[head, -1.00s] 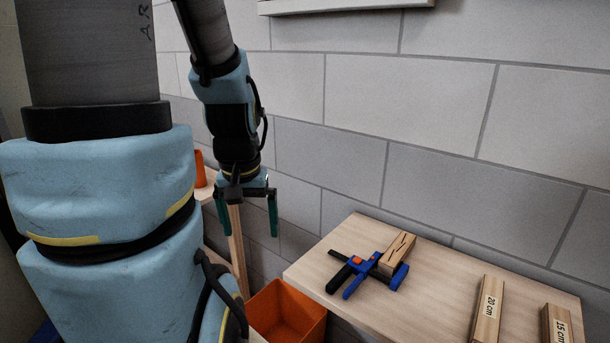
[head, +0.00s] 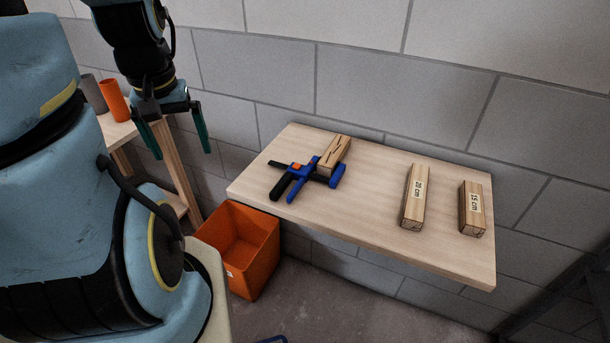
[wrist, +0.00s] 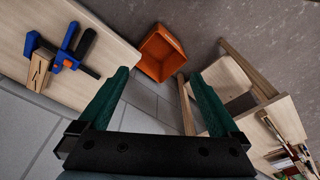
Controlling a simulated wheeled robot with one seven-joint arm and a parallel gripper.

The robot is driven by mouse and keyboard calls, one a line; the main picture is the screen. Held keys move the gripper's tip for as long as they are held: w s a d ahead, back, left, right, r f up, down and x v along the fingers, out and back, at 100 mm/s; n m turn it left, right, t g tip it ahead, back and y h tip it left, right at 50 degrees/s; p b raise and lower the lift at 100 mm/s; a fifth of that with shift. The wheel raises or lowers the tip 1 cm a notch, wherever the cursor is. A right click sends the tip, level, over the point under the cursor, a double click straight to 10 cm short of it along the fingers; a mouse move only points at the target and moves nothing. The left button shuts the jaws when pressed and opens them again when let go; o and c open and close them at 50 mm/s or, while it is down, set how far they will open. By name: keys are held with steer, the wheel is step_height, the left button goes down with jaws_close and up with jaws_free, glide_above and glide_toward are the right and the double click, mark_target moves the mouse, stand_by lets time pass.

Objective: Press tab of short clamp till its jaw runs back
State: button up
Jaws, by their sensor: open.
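The blue and black clamp (head: 298,180) with an orange tab (head: 296,167) lies on the wooden table. A short wooden batten (head: 334,155) with a dark mark sits at its jaw end. In the wrist view the clamp (wrist: 66,60) and the batten (wrist: 39,69) are at upper left. The batten seems to lie between the clamp's jaws, but I cannot tell whether it is gripped. My gripper (head: 181,145) is open and empty, with green fingers pointing down, left of the table and apart from the clamp. The fingers also show in the wrist view (wrist: 160,100).
The wooden table (head: 375,190) also bears a 20 cm batten (head: 414,197) and a 15 cm batten (head: 472,208). An orange bin (head: 240,250) stands on the floor at the table's left end. Orange and grey cylinders (head: 113,100) stand on a side table. A block wall runs behind.

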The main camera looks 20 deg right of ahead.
jaws_close()
stand_by(0.6)
stand_by(0.9)
